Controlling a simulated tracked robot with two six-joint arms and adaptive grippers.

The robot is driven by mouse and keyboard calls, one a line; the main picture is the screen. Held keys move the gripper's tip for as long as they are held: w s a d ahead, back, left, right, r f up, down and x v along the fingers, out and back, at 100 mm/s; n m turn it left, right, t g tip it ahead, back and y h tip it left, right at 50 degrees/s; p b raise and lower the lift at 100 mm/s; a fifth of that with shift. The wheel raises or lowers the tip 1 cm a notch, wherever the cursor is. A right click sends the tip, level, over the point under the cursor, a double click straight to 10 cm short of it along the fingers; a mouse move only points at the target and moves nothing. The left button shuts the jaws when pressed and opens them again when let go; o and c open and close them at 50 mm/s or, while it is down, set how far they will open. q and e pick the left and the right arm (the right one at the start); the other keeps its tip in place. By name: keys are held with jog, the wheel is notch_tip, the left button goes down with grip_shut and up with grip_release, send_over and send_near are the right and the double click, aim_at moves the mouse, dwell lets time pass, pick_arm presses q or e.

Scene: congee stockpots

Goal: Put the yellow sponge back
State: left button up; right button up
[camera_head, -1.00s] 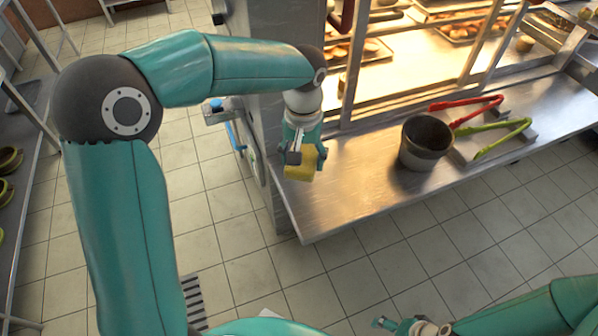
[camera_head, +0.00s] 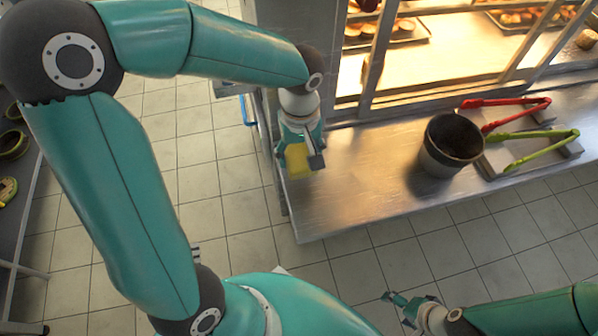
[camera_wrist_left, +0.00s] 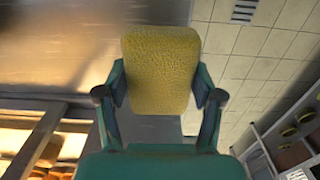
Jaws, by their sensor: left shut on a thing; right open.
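The yellow sponge (camera_head: 298,160) is in my left gripper (camera_head: 300,158), over the left end of the steel counter (camera_head: 350,195). In the left wrist view the sponge (camera_wrist_left: 160,70) sits between the two fingers of my left gripper (camera_wrist_left: 160,97), which are shut on its sides. I cannot tell whether the sponge touches the counter. My right gripper (camera_head: 408,308) is open and empty, low at the bottom of the head view, over the floor in front of the counter.
A dark pot (camera_head: 450,145) stands on the counter. Red tongs (camera_head: 510,102) and green tongs (camera_head: 535,140) lie on a tray to its right. A glass-fronted case with baked goods (camera_head: 440,60) rises behind. The counter between sponge and pot is clear.

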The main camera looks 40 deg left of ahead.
aim_at(300, 154)
pick_arm(q)
jog(key=shift+f+b, duration=0.7)
jog(key=shift+f, duration=2.8)
jog(key=o, duration=1.1)
jog(key=shift+f, duration=0.1)
jog(key=shift+r, duration=0.3)
notch_tip(300, 154, up, 12)
jog(key=p, duration=0.3)
jog(key=shift+f, duration=0.15)
